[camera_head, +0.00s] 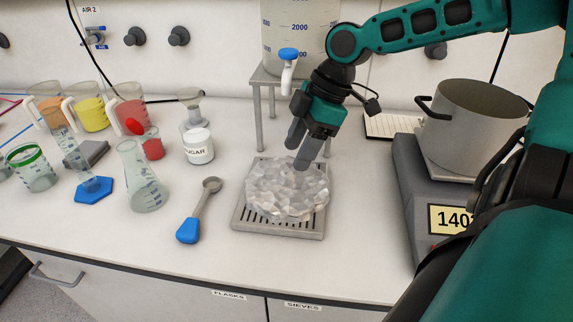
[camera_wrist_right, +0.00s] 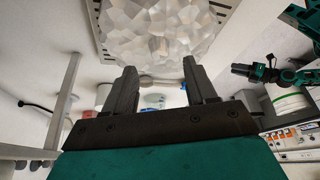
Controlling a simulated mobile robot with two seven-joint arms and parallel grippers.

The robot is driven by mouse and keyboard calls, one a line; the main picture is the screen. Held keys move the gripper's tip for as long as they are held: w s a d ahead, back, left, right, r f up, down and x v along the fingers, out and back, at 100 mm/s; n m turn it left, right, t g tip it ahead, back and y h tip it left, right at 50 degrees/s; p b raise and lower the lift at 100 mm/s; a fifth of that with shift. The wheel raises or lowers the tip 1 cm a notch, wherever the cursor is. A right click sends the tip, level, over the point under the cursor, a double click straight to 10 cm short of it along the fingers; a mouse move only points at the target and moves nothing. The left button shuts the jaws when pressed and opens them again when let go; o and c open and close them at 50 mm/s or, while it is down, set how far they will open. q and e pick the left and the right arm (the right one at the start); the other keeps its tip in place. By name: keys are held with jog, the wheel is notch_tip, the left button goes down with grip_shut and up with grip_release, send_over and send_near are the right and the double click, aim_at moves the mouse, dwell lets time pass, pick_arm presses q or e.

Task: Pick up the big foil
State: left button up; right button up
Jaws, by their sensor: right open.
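The big foil (camera_head: 286,188) is a crumpled, faceted silver-white piece. It lies on a grey slotted tray (camera_head: 262,227) near the front of the bench. My right gripper (camera_head: 299,152) is open and empty, above the back right part of the foil. In the right wrist view the foil (camera_wrist_right: 160,28) lies beyond the two spread fingertips of my right gripper (camera_wrist_right: 158,70), not between them. A gap between fingers and foil shows there. My left gripper does not show in the head view.
A metal stand (camera_head: 256,88) with a large tapped container is behind the tray. A steel pot (camera_head: 470,130) on a scale stands right. The bench front is clear.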

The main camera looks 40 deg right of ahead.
aim_at(287, 173)
jog(key=shift+b+x, duration=0.65)
jog(key=shift+x, duration=1.9)
jog(key=shift+c, duration=0.5)
grip_shut()
